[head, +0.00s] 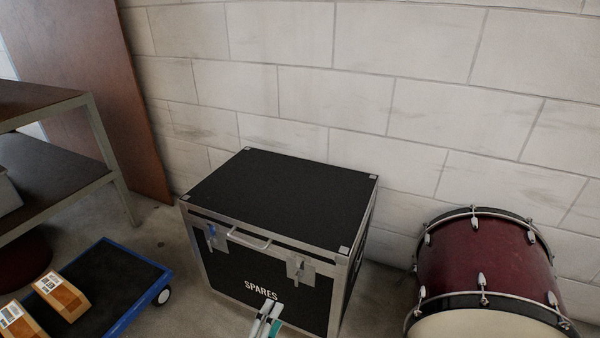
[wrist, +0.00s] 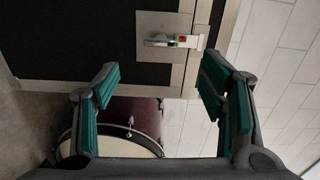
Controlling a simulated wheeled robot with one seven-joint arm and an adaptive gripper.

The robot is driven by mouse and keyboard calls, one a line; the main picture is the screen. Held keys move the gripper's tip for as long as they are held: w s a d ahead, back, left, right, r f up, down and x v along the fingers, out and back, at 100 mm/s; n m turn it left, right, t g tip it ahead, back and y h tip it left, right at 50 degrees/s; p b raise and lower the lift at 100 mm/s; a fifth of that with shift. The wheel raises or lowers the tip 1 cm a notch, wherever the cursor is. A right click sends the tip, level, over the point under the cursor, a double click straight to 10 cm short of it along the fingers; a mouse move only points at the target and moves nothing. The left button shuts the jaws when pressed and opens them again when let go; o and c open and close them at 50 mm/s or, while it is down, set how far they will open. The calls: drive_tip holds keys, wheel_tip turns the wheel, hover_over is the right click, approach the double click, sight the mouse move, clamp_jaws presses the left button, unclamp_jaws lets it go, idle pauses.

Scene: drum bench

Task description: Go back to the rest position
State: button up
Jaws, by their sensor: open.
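My gripper (head: 268,318) shows at the bottom edge of the head view, in front of the black case (head: 280,192) marked SPARES. Only its finger ends are visible there. In the wrist view my gripper (wrist: 160,78) is open, with its two green-padded fingers wide apart and nothing between them. The case's front with a metal latch (wrist: 172,40) lies beyond the fingertips. The case is closed, and its two front latches show in the head view. I cannot tell the exact gap between the fingers and the case.
A dark red drum (head: 490,262) stands right of the case; it also shows in the wrist view (wrist: 130,112). A blue-edged dolly (head: 110,285) with boxes (head: 60,296) is at lower left. A shelf unit (head: 105,150) stands at left. A block wall (head: 400,60) closes the back.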

drive_tip(key=w+d+r+m+g+h, duration=0.25)
drive_tip(key=d+r+m+g, duration=0.2)
drive_tip(key=r+m, duration=0.3)
drive_tip(key=w+d+r+m+g+h, duration=0.1)
drive_tip(key=d+r+m+g+h, duration=0.3)
drive_tip(key=d+r+m, duration=0.4)
drive_tip(key=s+d+r+m+g+y, duration=0.1)
drive_tip(key=s+d+r+m+g, duration=0.4)
drive_tip(key=d+r+m+g, duration=0.6)
drive_tip(key=s+d+r+m+y, duration=0.65)
drive_tip(key=s+r+m, duration=0.45)
drive_tip(key=s+m, duration=0.2)
drive_tip(key=s+a+r+m+t+y, duration=0.1)
drive_tip(key=s+m+y, duration=0.2)
drive_tip(key=s+m, duration=0.3)
drive_tip(key=s+r+m+t+y, duration=0.1)
drive_tip(key=s+m+t+y, duration=0.1)
drive_tip(key=s+m, duration=0.35)
wheel_tip(320, 180, up, 30)
drive_tip(key=t+p, duration=0.3)
drive_tip(key=p, duration=2.6)
drive_tip(key=shift+s+r+t, duration=0.2)
drive_tip(key=shift+s+t, duration=0.15)
drive_tip(key=shift+s, duration=0.1)
